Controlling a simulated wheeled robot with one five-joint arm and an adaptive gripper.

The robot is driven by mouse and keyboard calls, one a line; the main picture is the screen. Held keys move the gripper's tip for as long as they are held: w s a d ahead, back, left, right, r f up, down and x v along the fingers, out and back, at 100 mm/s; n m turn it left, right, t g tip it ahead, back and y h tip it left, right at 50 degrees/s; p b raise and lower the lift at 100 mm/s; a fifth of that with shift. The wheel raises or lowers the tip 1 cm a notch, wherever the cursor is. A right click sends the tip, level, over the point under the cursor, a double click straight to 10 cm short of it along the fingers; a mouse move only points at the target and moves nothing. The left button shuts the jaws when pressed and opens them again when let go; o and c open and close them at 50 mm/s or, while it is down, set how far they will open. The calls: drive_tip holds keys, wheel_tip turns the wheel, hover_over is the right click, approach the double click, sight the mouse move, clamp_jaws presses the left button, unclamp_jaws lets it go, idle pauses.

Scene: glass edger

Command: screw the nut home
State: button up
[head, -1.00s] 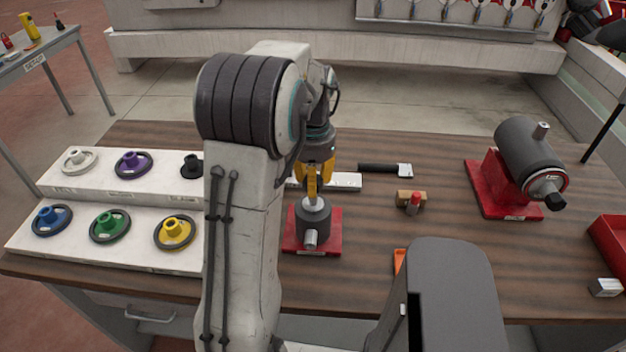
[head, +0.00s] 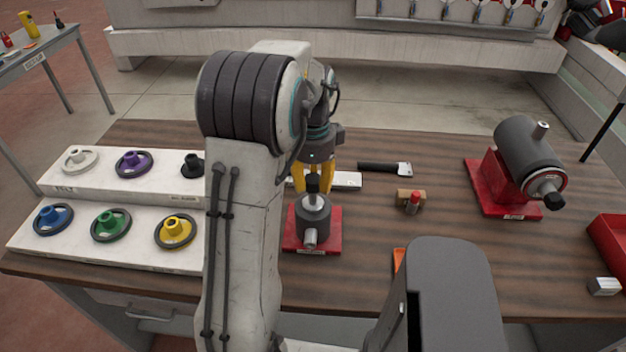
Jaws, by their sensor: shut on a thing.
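The dark nut (head: 312,184) stands at the top of a grey round fitting (head: 313,206) on a small red base. The fitting has a short side stub pointing toward me. My gripper (head: 313,184) points straight down over the fitting, with one yellow finger on each side of the nut. It is shut on the nut. The thread under the nut is hidden, and I cannot tell how far down the nut sits.
White stepped racks (head: 120,252) with coloured handwheels stand at the left. A dark-handled tool (head: 384,168), a small brown block (head: 404,196) and a grey cylinder machine (head: 528,155) on a red base are to the right. A red bin (head: 612,240) sits at the right edge.

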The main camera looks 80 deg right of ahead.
drive_tip(key=o, duration=1.2)
drive_tip(key=shift+c, duration=0.3)
